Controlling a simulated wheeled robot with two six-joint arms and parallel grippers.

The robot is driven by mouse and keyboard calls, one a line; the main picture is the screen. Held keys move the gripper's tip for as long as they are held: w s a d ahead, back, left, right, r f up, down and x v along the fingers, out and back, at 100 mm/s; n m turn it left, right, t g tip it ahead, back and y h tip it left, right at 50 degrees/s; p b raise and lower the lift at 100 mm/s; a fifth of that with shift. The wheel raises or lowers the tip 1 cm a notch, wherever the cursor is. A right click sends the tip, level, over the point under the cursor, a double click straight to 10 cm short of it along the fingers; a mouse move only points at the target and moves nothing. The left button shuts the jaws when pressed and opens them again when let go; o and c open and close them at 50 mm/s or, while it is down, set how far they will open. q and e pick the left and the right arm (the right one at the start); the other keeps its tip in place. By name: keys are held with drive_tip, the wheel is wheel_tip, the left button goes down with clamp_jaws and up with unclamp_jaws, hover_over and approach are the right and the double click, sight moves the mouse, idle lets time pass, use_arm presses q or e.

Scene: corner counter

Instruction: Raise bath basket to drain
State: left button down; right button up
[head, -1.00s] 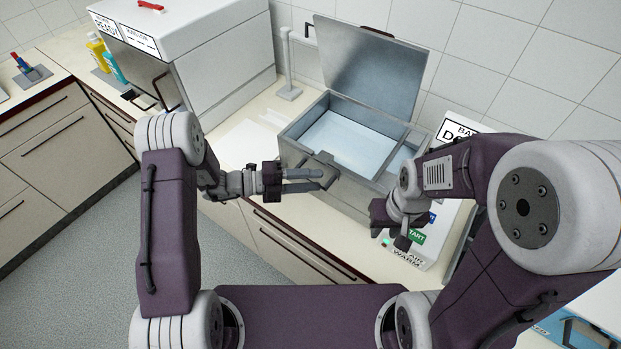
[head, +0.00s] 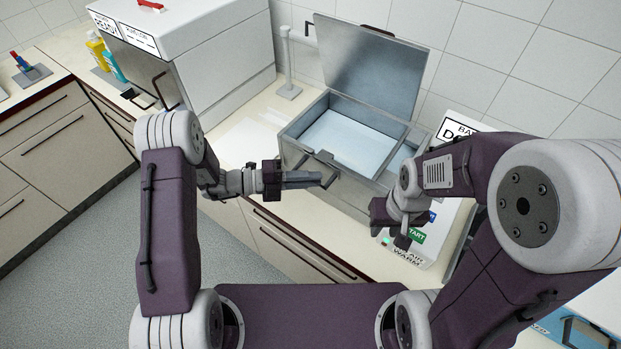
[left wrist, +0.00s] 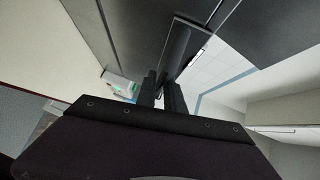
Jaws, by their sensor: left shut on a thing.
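The grey metal bath (head: 350,187) stands on the counter with its lid (head: 368,68) raised. Pale blue liquid (head: 345,138) shows inside. The basket's dark handle (head: 325,158) reaches over the front rim. The basket's body is hard to make out in the bath. My left gripper (head: 320,179) is shut on the handle's outer end, in front of the bath wall. In the left wrist view, the grey handle bar (left wrist: 182,48) runs up from between the left fingers (left wrist: 162,92). My right gripper (head: 402,238) hangs above the control panel, its fingers too unclear to judge.
A control panel (head: 408,252) with a green button lies at the bath's front right. A white cabinet (head: 215,60) stands to the left. Bottles (head: 110,63) sit at far left. Counter left of the bath is mostly clear.

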use_arm(q)
drive_tip(key=shift+s+f, duration=0.1)
idle(0.7)
wheel_tip(320, 180, up, 10)
drive_tip(key=p, duration=0.8)
drive_tip(key=shift+f, duration=0.25)
drive_tip(key=shift+w+f, duration=0.15)
drive_tip(key=shift+w, duration=0.1)
drive_tip(key=c, duration=1.6)
unclamp_jaws()
drive_tip(key=shift+o, duration=0.7)
drive_tip(key=shift+s, duration=0.2)
drive_tip(key=s+a+r+b, duration=0.1)
drive_tip(key=a+b, duration=0.1)
drive_tip(key=a, duration=0.6)
drive_tip(key=shift+s+a+r, duration=0.15)
drive_tip(key=shift+a, duration=0.25)
